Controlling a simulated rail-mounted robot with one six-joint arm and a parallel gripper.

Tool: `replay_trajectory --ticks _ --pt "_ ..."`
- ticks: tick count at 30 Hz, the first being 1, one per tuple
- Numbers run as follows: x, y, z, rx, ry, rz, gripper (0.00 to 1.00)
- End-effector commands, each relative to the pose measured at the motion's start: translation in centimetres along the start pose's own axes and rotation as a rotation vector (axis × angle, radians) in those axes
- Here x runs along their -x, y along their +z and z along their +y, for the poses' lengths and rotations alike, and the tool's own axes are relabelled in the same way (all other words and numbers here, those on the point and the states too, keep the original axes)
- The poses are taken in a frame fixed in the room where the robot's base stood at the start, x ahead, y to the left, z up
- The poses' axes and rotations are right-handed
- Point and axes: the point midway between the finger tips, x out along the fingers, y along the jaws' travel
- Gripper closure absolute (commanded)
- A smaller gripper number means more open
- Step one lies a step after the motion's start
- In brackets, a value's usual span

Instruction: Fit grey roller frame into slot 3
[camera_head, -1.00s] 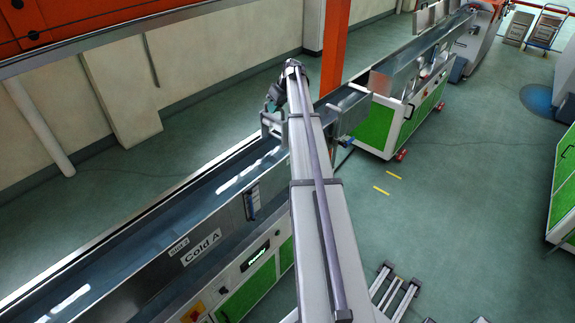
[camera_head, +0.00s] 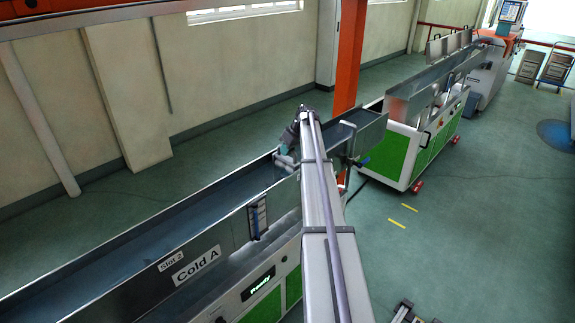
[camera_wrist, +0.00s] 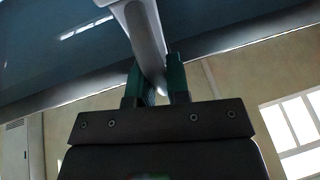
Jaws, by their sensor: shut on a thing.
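My gripper (camera_head: 284,149) is at the trough of the machine labelled "Slot 2, Cold A" (camera_head: 120,240), near its far end. In the wrist view its two green fingers (camera_wrist: 157,84) are shut on a light grey bar of the roller frame (camera_wrist: 145,30). In the head view the grey roller frame (camera_head: 287,162) shows only as a small piece at the trough, beside my arm. My arm hides part of it. I cannot tell whether it touches the trough. No label for slot 3 is readable.
A second green and white machine (camera_head: 420,150) with raised lids stands beyond. An orange post (camera_head: 350,60) rises behind the trough. A trolley (camera_head: 556,68) stands far right. The green floor to the right is mostly clear.

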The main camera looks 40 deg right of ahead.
Motion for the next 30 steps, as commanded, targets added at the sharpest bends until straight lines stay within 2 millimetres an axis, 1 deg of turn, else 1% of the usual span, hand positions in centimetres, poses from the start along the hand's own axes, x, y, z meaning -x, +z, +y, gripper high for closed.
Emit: replay_trajectory --ticks 1,3,4,11,15,16,23,24,30 --pt "-1.9 0.8 0.4 0.0 0.0 0.0 1.0" --pt "-3.3 1.4 0.7 0.0 0.0 0.0 1.0" --pt "-3.6 1.5 0.8 0.0 0.0 0.0 1.0" --pt "-3.2 1.3 0.7 0.0 0.0 0.0 1.0" --pt "-3.6 1.5 0.8 0.0 0.0 0.0 1.0" --pt "-3.6 1.5 0.8 0.0 0.0 0.0 0.83" --pt "-3.4 1.4 0.7 0.0 0.0 0.0 0.61" --pt "-3.4 1.4 0.7 0.0 0.0 0.0 0.58" --pt "-3.4 1.4 0.7 0.0 0.0 0.0 0.58"
